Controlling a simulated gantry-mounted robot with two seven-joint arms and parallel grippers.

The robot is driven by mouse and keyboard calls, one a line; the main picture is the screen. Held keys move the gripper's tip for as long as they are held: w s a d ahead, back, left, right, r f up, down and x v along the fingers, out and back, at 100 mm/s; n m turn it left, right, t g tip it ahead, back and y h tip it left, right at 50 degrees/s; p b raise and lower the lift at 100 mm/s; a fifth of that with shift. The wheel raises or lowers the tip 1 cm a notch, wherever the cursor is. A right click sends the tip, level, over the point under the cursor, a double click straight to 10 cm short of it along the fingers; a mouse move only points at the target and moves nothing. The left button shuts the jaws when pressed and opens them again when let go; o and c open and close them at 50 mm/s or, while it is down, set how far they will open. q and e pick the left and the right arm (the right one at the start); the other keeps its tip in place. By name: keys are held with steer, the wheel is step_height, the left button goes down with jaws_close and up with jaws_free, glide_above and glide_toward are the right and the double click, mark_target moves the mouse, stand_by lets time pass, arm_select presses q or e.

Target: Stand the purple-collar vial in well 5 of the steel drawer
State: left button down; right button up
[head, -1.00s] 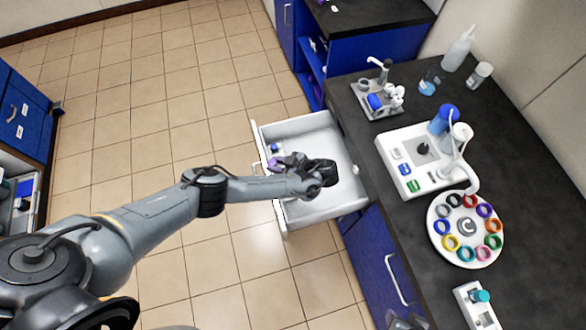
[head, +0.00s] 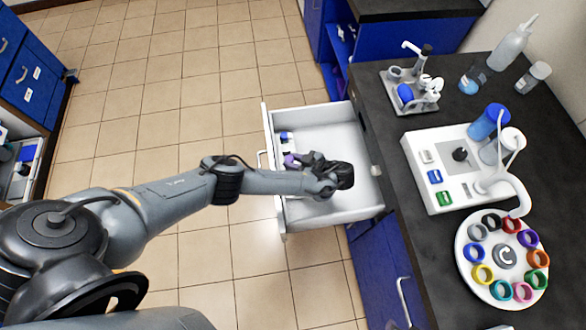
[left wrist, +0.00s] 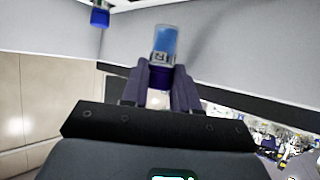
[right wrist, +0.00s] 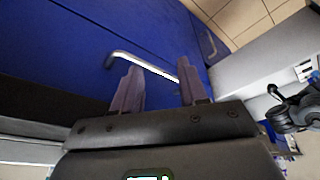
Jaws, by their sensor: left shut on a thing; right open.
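The drawer (head: 345,203) is pulled out from the blue cabinet, its pale inside open to view. My left gripper (head: 292,160) is inside the drawer, close to its front panel. In the left wrist view, my left gripper (left wrist: 160,88) is shut on the purple-collar vial (left wrist: 164,40). The vial has a clear blue body, and its dark purple collar is between the fingers. Well numbers and the vial's seating cannot be made out. My right gripper (right wrist: 158,75) is open and empty, facing a blue cabinet front.
A small blue-and-white item (head: 286,137) is in the drawer beside my left gripper; a blue-capped vial (left wrist: 100,16) shows in the left wrist view. The dark counter (head: 395,150) holds a white instrument (head: 430,150) and a round tray of coloured rings (head: 465,245). A metal handle (right wrist: 145,64) is near my right gripper.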

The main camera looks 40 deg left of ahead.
arm_select(q)
steer(key=shift+f+b, duration=2)
steer(key=shift+f, duration=1.6)
arm_select(e)
step_height(320, 180, down, 5)
steer(key=shift+d+f, duration=0.1)
steer(key=shift+w, duration=0.1)
arm_select(q)
steer(key=shift+f, duration=0.15)
steer(key=c, duration=1.1)
jaws_free()
